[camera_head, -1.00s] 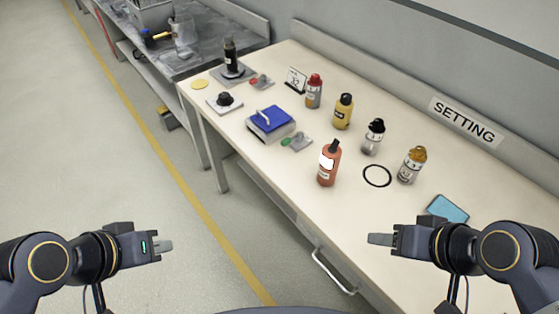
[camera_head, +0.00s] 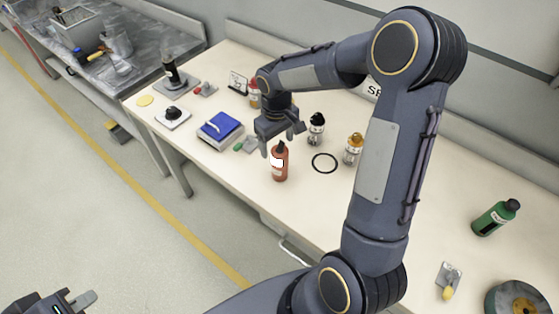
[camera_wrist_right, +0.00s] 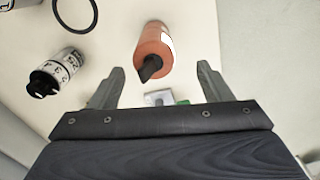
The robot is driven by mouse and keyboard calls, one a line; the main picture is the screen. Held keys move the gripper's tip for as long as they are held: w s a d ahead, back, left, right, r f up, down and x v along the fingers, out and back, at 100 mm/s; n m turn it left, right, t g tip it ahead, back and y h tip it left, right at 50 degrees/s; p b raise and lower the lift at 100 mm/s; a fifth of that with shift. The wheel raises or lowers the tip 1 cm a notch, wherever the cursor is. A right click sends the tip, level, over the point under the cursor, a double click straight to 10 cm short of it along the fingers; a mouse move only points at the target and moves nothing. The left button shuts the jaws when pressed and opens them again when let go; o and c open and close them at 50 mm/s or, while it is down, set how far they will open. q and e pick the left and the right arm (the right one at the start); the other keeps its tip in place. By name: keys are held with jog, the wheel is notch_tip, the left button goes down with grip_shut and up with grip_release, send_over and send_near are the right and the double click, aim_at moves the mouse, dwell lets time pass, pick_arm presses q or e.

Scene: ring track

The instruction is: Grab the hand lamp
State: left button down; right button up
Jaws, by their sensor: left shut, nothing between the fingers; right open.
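The hand lamp (camera_head: 279,170) looks like an orange-red bottle with a bright white patch and a black top. It stands upright on the cream bench near its front edge. My right gripper (camera_head: 283,140) is open just above the lamp's top. In the right wrist view the lamp (camera_wrist_right: 153,42) stands beyond and roughly between the spread fingers of my right gripper (camera_wrist_right: 161,72), with nothing held. My left gripper (camera_head: 88,298) is shut and empty at the bottom left, over the floor and far from the lamp.
A black ring (camera_head: 313,158), a black-capped bottle (camera_head: 316,130) and an orange-capped bottle (camera_head: 353,150) are right of the lamp. A blue-topped scale (camera_head: 220,128) is left. A green bottle (camera_head: 496,217) lies far right. My right arm hides part of the bench.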

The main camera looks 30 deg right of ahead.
aim_at(280, 150)
jog(key=f, duration=0.2)
jog(key=f+p, duration=0.1)
jog(key=f, duration=0.2)
jog(key=shift+d+f, duration=0.3)
jog(key=shift+d, duration=0.1)
jog(key=shift+f+p, duration=0.3)
jog(key=shift+f, duration=0.25)
jog(key=c, duration=1.2)
